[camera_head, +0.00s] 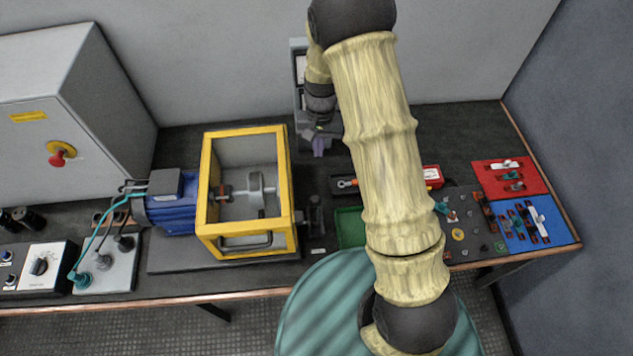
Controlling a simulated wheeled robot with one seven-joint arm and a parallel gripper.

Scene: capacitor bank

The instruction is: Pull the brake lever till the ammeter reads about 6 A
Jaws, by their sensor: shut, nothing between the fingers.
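My gripper (319,147) hangs over the back of the bench, behind and to the right of the yellow-framed guard box (205,200). A small dark upright part (314,214) stands against the right side of the guard box. It looks like the brake lever, but it is too small to be sure. My gripper is behind it and apart from it. A red-cased item with a white face (433,174) shows partly behind my arm. I cannot tell if it is the ammeter, and no reading is legible.
A blue motor (172,208) joins the guard box at left. A grey cabinet (60,120) with a red knob stands further left. A grey rack (298,62) is behind my wrist. Red (510,178) and blue (540,224) trays lie at right. My arm hides the middle right.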

